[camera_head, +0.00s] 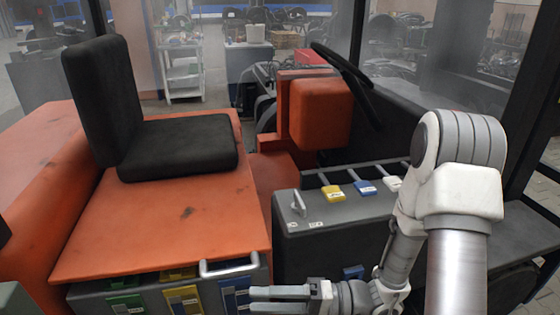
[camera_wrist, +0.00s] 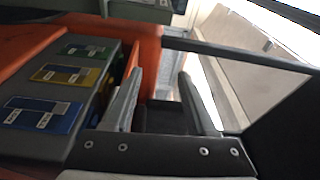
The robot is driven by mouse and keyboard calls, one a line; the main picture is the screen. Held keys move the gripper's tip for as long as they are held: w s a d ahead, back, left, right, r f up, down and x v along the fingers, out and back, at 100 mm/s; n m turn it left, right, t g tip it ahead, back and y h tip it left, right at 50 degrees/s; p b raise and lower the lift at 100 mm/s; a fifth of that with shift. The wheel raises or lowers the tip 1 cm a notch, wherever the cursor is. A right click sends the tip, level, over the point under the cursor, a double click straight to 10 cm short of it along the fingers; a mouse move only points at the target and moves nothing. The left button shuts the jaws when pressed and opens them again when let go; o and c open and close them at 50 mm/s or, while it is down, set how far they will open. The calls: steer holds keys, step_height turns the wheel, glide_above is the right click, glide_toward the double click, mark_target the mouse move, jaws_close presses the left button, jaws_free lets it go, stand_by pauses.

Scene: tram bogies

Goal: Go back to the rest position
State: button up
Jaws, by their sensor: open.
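My gripper (camera_head: 264,300) is low in the head view, in front of the grey drawers and pointing left. Its two fingers are apart with nothing between them. In the wrist view my gripper (camera_wrist: 159,76) also shows open and empty, with a dark gap and an orange edge beyond the fingers. My white and silver arm rises at the right of the head view and hides part of the right grey box. The front grey drawer box (camera_head: 90,296), with green, yellow and blue labelled panels, is left of the gripper. A metal handle (camera_head: 229,268) is just above the fingers.
A black seat (camera_head: 180,145) stands on an orange body (camera_head: 150,230). A grey box (camera_head: 340,235) with yellow, blue and white labels is behind my gripper and close to my arm. A dark steering wheel (camera_head: 345,75) stands beyond. A dark post (camera_head: 525,100) is right of my arm.

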steer(key=s+d+r+n+g+h+p, duration=0.25)
steer(key=s+d+r+g+h, duration=0.2)
steer(key=s+r+h, duration=0.45)
steer(key=w+d+r+m+t+h+p, duration=0.2)
steer(key=d+r+m+t+h, duration=0.1)
steer(key=d+r+t+h, duration=0.6)
steer(key=d+r+t, duration=0.1)
steer(key=d+r, duration=0.1)
steer(key=d, duration=0.1)
steer(key=shift+w+r, duration=0.2)
steer(key=shift+w, duration=0.15)
